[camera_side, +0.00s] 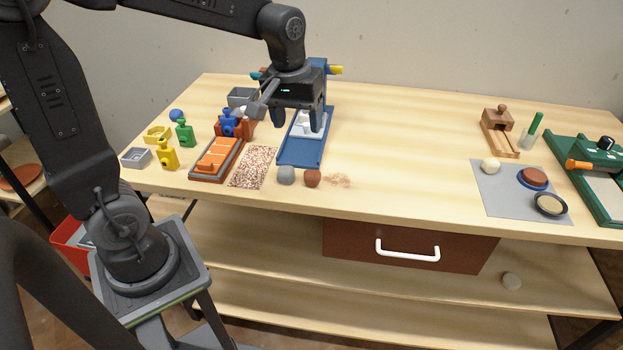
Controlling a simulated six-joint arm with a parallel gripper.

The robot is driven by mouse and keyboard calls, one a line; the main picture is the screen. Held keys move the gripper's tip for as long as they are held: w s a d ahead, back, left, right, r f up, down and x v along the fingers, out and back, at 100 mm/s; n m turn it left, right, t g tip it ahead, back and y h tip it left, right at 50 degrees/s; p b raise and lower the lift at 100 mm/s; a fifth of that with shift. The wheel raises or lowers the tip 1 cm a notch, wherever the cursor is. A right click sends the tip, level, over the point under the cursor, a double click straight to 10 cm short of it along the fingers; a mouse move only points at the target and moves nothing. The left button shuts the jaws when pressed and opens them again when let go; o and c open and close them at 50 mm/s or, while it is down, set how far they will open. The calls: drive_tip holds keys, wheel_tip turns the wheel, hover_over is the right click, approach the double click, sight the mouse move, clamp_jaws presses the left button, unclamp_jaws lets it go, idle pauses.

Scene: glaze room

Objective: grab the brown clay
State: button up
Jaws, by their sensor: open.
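The brown clay (312,178) is a small reddish-brown lump near the front edge of the wooden table, just right of a grey lump (286,175). My gripper (298,122) is open, with its fingers pointing down over the blue tray (291,157) behind the brown clay. A white piece (308,124) shows between and behind the fingers; I cannot tell whether they touch it. The gripper is apart from the brown clay, farther back on the table.
A speckled sheet (252,167) and an orange block in a frame (217,158) lie left of the clay. Colourful tools (168,153) stand farther left. A grey mat (500,202) and green device (600,170) are at the right. The table middle is clear.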

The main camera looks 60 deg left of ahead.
drive_tip(key=w+a+f+n+g, duration=0.2)
drive_tip(key=w+a+f+n, duration=0.1)
drive_tip(key=w+f, duration=0.2)
hover_over(312, 176)
drive_tip(key=f, duration=0.8)
drive_tip(key=shift+s+a, duration=0.1)
drive_tip(key=shift+s, duration=0.2)
drive_tip(key=shift+w+f, duration=0.15)
drive_tip(key=shift+f, duration=1.2)
drive_tip(key=shift+w+f, duration=0.1)
drive_tip(key=shift+f, duration=1.2)
drive_tip(key=c, duration=1)
drive_tip(key=shift+c, duration=0.2)
drive_tip(key=shift+r, duration=0.1)
